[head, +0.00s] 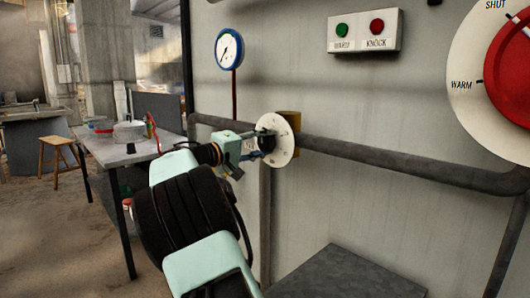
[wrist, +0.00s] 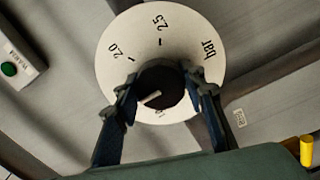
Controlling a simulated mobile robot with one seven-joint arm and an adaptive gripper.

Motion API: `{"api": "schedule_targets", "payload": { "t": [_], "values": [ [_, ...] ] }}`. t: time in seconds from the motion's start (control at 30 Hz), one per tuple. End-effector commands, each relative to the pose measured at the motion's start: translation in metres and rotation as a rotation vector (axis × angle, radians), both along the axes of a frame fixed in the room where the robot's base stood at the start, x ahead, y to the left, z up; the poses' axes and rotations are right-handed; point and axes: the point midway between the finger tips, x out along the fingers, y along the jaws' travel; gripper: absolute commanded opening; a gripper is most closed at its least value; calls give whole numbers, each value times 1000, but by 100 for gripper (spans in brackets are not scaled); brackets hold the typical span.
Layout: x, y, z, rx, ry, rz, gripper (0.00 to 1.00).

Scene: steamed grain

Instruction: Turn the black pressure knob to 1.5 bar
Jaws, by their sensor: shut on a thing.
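The black pressure knob (wrist: 165,86) sits at the middle of a white round dial (wrist: 125,42) marked 2.0, 2.5 and "bar". My gripper (wrist: 158,92) is shut on the knob, with one finger on each side. A pale pointer line on the knob slants toward the lower left of the dial in the wrist view. The lower part of the dial is partly hidden, and a mark near the pointer is too small to read. In the head view the dial (head: 285,137) is on the wall pipe, and my gripper (head: 262,142) reaches it from the left.
A pressure gauge (head: 229,49) hangs above left of the dial. A box with green and red buttons (head: 364,33) is on the wall. A big red wheel (head: 512,75) is at the right. A grey pipe (head: 420,167) runs along the wall. A table (head: 115,150) stands left.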

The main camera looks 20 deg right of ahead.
Motion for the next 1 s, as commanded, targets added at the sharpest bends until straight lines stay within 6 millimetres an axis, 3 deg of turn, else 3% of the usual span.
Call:
{"api": "schedule_targets", "payload": {
  "t": [0.6,0.63,0.7,0.8,1.0],
  "values": [
    [0,0,-1,16,-38,0,13],
    [0,0,-1,16,-38,0,40],
    [0,0,-1,16,-37,0,47],
    [0,0,-1,16,-37,0,56],
    [0,0,0,15,-37,0,56]
  ]
}}
